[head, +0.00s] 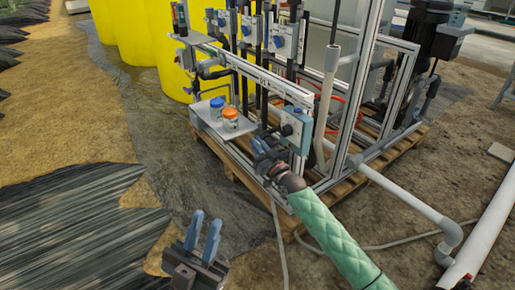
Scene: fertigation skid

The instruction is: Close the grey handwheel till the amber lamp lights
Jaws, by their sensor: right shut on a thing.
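My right gripper (260,147) reaches in from the lower right on a green quilted sleeve. It is shut at the near side of the skid, beside the teal control box (297,130). The grey handwheel is hidden or too small to make out behind its fingers, where the grip is. The teal box has a dark round knob and a small blue part on top. I cannot make out a lit amber lamp. My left gripper (204,228) is open and empty over the ground at the bottom, its two blue fingers apart, well away from the skid.
A grey shelf (207,127) beside the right gripper holds a blue-lidded jar (217,107) and an orange-lidded jar (230,118). Aluminium posts and a white pipe (400,198) stand close to the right arm. Yellow tanks (135,35) are behind.

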